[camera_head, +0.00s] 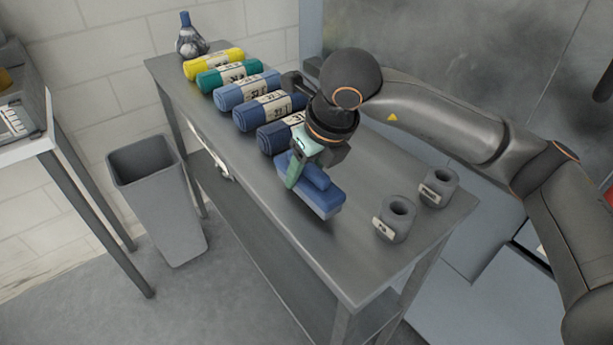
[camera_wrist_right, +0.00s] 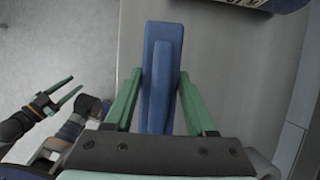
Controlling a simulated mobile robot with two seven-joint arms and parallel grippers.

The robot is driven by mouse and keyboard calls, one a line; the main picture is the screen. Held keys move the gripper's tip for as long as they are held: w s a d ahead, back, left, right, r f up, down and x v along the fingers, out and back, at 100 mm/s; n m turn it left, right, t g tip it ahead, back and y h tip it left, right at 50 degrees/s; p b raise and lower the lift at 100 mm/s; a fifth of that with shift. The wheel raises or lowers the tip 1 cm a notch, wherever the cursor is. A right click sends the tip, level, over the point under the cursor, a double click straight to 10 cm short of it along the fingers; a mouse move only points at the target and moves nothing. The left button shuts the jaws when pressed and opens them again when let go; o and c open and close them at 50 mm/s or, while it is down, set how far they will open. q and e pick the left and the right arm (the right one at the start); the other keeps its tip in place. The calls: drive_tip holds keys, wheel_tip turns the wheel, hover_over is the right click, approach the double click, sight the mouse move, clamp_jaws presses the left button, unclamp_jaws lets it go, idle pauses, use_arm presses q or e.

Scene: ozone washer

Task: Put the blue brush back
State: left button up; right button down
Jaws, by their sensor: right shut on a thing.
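The blue brush (camera_head: 315,190) is a long block with a raised grip on top, near the front edge of the steel table in the head view. My right gripper (camera_head: 296,176) comes down over it, with its green fingers shut on the raised grip. In the right wrist view the brush (camera_wrist_right: 160,70) lies lengthwise between the fingers of my right gripper (camera_wrist_right: 160,80). I cannot tell whether its underside touches the table. My left gripper (camera_wrist_right: 58,98) shows at the left of the wrist view, its green fingers apart and empty, away from the table.
Rolled cloths in yellow (camera_head: 213,63), green (camera_head: 228,76) and blue (camera_head: 248,90) line the table (camera_head: 345,240). A bottle (camera_head: 190,42) stands behind them. Two grey labelled holders (camera_head: 396,220), (camera_head: 438,187) stand at the right end. A grey bin (camera_head: 160,200) stands on the floor.

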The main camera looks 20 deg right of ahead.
drive_tip(key=shift+f, duration=0.85)
drive_tip(key=shift+f, duration=0.15)
drive_tip(key=shift+c, duration=1.1)
unclamp_jaws()
drive_tip(key=shift+r, duration=0.3)
drive_tip(key=p+v, duration=0.1)
drive_tip(key=v, duration=0.9)
drive_tip(key=shift+s+r, duration=0.15)
drive_tip(key=shift+r, duration=0.15)
drive_tip(key=shift+s+d+r, duration=0.15)
drive_tip(key=shift+s+r, duration=0.1)
drive_tip(key=shift+r, duration=0.25)
